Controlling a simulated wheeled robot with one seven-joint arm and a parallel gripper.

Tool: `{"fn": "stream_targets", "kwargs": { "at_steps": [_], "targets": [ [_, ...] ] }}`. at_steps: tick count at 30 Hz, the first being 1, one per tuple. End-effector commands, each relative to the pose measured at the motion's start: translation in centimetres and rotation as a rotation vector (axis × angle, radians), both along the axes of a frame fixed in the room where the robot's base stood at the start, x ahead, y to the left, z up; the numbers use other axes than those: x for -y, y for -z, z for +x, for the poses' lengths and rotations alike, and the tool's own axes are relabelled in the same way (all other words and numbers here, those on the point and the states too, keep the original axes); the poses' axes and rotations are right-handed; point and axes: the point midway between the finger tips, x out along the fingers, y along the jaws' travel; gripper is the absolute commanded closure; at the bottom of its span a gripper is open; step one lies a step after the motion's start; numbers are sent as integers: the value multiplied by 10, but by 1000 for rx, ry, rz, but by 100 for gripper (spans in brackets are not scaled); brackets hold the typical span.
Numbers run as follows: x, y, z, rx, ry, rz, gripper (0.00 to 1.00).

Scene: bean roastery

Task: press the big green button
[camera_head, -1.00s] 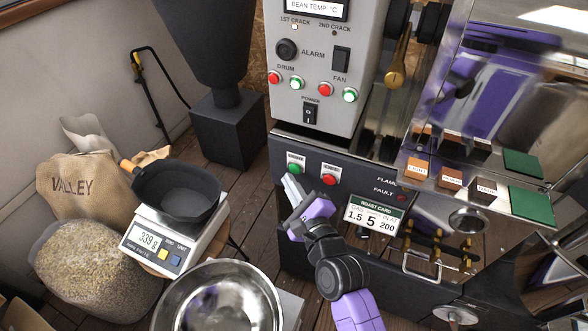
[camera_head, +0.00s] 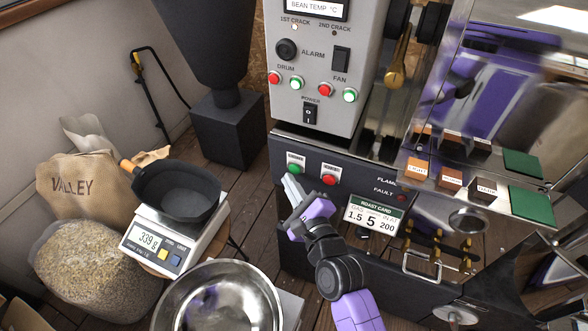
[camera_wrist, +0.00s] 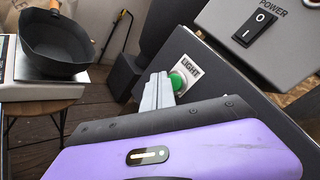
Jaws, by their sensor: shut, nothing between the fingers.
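The big green button (camera_head: 293,169) sits on the dark lower front panel of the roaster, under a small white label. In the wrist view the green button (camera_wrist: 177,82) shows beside a label that reads LIGHT. My gripper (camera_head: 291,182) is shut and empty, with its tips just below the button in the head view. In the wrist view my gripper's grey fingers (camera_wrist: 158,90) cover the button's left edge. I cannot tell whether the tips touch it.
A red button (camera_head: 329,180) is close on the right. The roast card (camera_head: 373,215) is lower right. The grey control box (camera_head: 318,85) with smaller buttons and a power switch stands above. A scale (camera_head: 165,248) with a black pan and a steel bowl (camera_head: 268,283) stand left.

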Motion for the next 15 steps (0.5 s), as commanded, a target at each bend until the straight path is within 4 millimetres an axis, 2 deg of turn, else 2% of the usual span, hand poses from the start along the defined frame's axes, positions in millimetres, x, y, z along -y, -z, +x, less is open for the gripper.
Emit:
{"fn": "stream_targets", "kwargs": {
  "at_steps": [15],
  "targets": [
    [2,0,5,1,1,0,100]
  ]
}}
